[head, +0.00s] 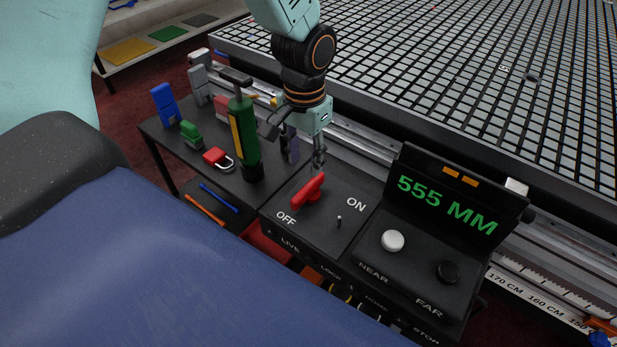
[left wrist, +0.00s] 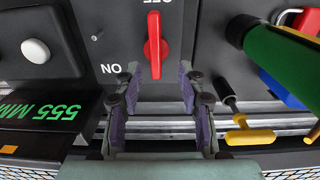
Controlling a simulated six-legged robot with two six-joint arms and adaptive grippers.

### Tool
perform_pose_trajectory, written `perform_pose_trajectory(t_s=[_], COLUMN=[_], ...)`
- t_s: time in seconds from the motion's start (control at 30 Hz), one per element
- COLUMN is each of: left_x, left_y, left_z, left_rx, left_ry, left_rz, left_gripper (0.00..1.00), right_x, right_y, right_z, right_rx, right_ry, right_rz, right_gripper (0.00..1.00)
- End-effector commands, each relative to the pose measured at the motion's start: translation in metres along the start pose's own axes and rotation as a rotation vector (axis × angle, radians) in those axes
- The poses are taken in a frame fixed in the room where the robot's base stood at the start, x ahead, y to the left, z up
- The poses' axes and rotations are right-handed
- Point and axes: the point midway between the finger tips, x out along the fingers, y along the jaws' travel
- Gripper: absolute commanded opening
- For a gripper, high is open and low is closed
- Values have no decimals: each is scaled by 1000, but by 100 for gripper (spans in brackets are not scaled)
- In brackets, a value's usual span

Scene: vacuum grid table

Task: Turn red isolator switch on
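The red isolator switch (head: 308,190) is a rotary handle on a black panel with OFF at its lower left and ON at its right. Its handle lies along a line toward the OFF label. It also shows in the left wrist view (left wrist: 155,45), upright in the picture, with ON to its left. My left gripper (head: 305,155) is just behind the handle's far end. In the left wrist view its two purple-padded fingers (left wrist: 160,82) are spread, with the handle's near tip between the fingertips. I see no finger contact. My right gripper is not in view.
Right of the switch are a small metal toggle (head: 339,222), a white button (head: 393,240), a black button (head: 448,271) and a 555 MM display (head: 447,205). A green cylindrical tool (head: 243,137) stands close at the left, near a red padlock (head: 217,158). The grid table (head: 470,90) lies behind.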

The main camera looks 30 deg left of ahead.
Motion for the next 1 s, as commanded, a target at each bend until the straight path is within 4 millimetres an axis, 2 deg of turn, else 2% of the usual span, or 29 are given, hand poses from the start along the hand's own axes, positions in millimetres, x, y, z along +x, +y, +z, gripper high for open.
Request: perform_pose_trajectory(t_s=[0.2,0.4,0.6,0.83,1.0], left_x=[37,63,72,72,72], left_y=[1,1,1,1,1], left_z=[2,0,-2,-3,-3], left_rx=[3,2,3,2,2], left_ry=[-2,0,2,2,2], left_rz=[-1,-1,-1,-1,-1], left_gripper=[40,40,40,40,25], right_x=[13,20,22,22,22], right_y=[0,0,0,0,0], right_z=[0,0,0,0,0], right_rx=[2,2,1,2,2], right_ry=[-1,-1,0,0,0], right_rz=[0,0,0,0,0], right_gripper=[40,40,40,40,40])
